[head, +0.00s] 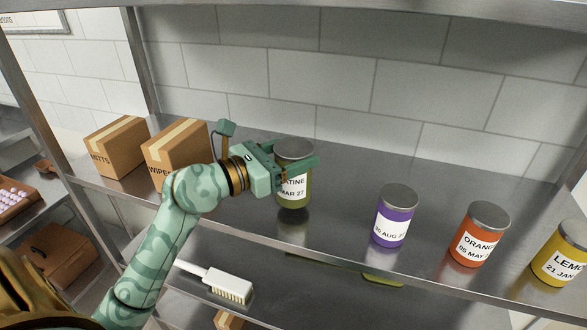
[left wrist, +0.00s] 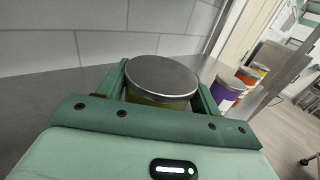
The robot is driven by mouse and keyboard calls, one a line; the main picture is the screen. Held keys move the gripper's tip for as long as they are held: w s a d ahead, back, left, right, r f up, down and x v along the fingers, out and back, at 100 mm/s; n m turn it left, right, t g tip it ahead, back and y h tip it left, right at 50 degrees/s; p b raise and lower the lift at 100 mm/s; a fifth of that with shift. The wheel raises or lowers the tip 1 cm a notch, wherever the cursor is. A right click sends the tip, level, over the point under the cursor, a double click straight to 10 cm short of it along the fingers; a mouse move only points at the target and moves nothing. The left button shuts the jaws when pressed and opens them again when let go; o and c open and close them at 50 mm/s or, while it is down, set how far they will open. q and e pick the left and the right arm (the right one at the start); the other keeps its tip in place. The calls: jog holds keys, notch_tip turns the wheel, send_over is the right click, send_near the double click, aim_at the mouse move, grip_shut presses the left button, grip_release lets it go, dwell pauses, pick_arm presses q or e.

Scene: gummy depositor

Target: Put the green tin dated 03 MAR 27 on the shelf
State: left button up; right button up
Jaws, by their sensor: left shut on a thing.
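My left gripper (head: 298,164) is shut around the tin's upper body. In the left wrist view the tin's lid (left wrist: 162,76) sits between the two fingers. My right gripper is not in view.
To the right on the shelf stand a purple tin (head: 391,226), an orange tin (head: 467,248) and a yellow tin (head: 562,262). Two cardboard boxes (head: 115,150) (head: 178,150) stand at the left. A white brush (head: 228,288) lies on the level below. A tiled wall is behind.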

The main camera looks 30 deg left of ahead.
pick_arm(q)
notch_tip(320, 180, down, 2)
jog(key=shift+d+f, duration=0.1)
jog(key=shift+f, duration=0.05)
jog(key=o, duration=1.4)
jog(key=shift+f, duration=0.1)
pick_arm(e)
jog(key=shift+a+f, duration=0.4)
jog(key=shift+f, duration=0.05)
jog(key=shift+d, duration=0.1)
